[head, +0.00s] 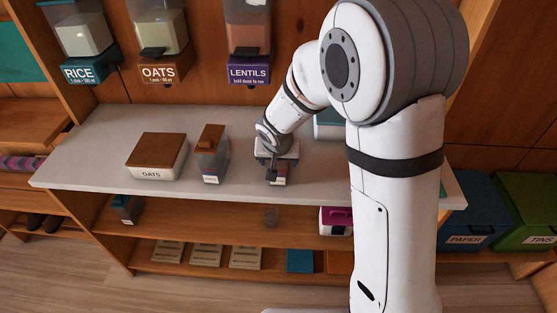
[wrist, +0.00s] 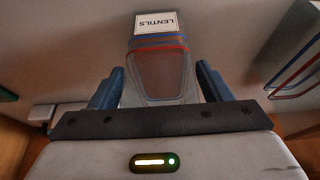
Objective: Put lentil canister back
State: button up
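The lentil canister (head: 279,178) stands on the pale counter, right of the middle, with my gripper (head: 274,160) over its upper part. In the wrist view, the clear canister (wrist: 158,75) shows its LENTILS label at the top of the picture. The blue fingers of my gripper (wrist: 160,82) lie along its two sides, close against them, and look shut on it. My gripper hides its top in the head view. The LENTILS dispenser (head: 248,35), with a purple label, hangs on the back wall above the counter.
A clear canister with a brown lid (head: 212,155) and a white OATS box (head: 155,157) stand to the left on the counter (head: 95,150). The OATS (head: 160,40) and RICE (head: 80,40) dispensers hang above. My arm hides much of the right side.

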jog(key=shift+o, duration=0.4)
jog(key=shift+r, duration=0.1)
jog(key=shift+r, duration=0.2)
jog(key=v, duration=1.2)
jog(key=s+d+r+g, duration=0.1)
jog(key=s+d+r, duration=0.1)
jog(key=s+d, duration=1.5)
jog(key=shift+s+r+g+b, duration=0.3)
jog(key=shift+s, duration=0.5)
